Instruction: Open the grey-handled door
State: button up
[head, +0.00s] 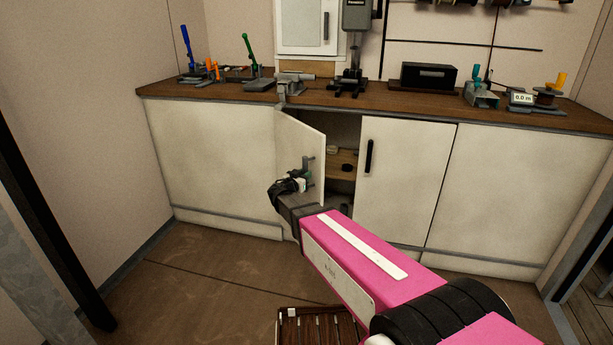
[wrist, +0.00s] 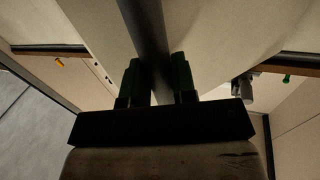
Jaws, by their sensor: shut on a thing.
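The grey-handled door (head: 297,140) is a white cabinet door under the worktop. It stands swung out from the cabinet front, and part of the interior shows beside it. Its grey handle (head: 309,163) is an upright bar on the face turned toward the right. My gripper (head: 304,182) is at the handle, partly hidden by my own wrist. In the wrist view, the dark green fingers of my gripper (wrist: 157,82) are shut on either side of the handle bar (wrist: 146,35), with the pale door behind it.
The cabinet interior has a wooden shelf (head: 345,158) with a small dark object on it. A closed white door with a black handle (head: 368,156) is to the right. The worktop (head: 390,103) above carries tools. A slatted wooden crate (head: 315,328) is on the floor near my arm.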

jog(key=shift+w+a+f, duration=0.1)
jog(key=shift+w+a, duration=0.05)
jog(key=shift+w, duration=0.05)
jog(key=s+a, duration=0.2)
jog(key=a, duration=0.6)
jog(key=shift+s+a, duration=0.15)
jog(key=shift+a, duration=0.25)
jog(key=shift+a, duration=4.45)
jog(key=o, duration=0.9)
jog(key=shift+o, duration=0.2)
jog(key=shift+s+a, duration=0.1)
